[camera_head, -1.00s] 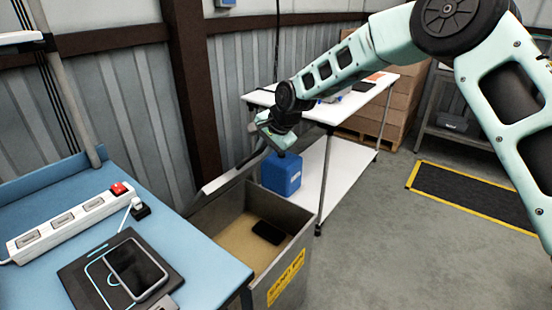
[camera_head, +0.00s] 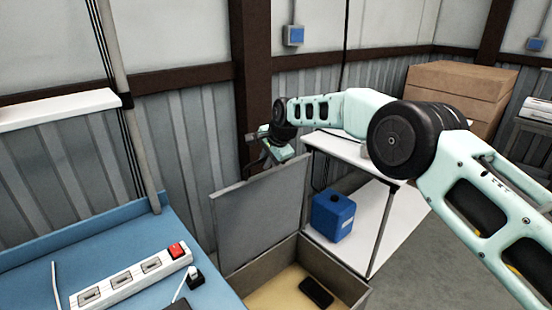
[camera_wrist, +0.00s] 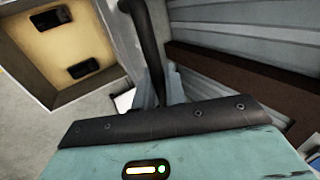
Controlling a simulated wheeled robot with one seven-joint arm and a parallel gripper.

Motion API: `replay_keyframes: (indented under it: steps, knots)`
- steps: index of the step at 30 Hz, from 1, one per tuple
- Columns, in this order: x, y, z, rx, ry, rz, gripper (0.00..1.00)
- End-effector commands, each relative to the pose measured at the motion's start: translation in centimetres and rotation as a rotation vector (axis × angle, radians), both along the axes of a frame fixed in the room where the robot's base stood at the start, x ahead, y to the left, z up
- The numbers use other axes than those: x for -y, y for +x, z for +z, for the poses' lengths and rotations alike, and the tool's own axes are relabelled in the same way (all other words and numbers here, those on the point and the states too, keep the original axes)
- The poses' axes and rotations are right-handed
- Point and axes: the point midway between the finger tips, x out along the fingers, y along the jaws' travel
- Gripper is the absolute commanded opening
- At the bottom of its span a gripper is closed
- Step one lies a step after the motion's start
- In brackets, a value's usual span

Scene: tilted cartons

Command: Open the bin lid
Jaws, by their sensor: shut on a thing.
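The grey bin lid (camera_head: 258,208) stands up steeply at the back of the bin (camera_head: 345,283), which is open at the top. My gripper (camera_head: 268,158) is at the lid's upper edge and is shut on it; the fingertips are small and partly hidden in the head view. In the wrist view the open bin (camera_wrist: 88,104) shows at the upper left, with a tan floor and two dark flat objects inside. One of these, a black phone-like object (camera_head: 316,292), also shows in the head view.
A blue workbench (camera_head: 110,250) with a power strip (camera_head: 130,278) stands left of the bin. A white shelf table (camera_head: 385,215) with a blue canister (camera_head: 332,215) stands to the right. A brown post (camera_head: 253,100) and corrugated wall are close behind the lid.

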Motion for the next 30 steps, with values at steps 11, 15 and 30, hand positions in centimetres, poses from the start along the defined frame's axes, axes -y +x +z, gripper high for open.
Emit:
replay_keyframes:
  steps: [11, 15, 30]
  knots:
    - [-1.01, 0.3, 0.07, 0.002, -0.002, 0.001, 0.0]
    - [-1.01, 0.31, 0.05, 0.003, -0.003, 0.0, 0.0]
    - [-1.02, 0.27, 0.07, 0.001, -0.001, 0.0, 0.32]
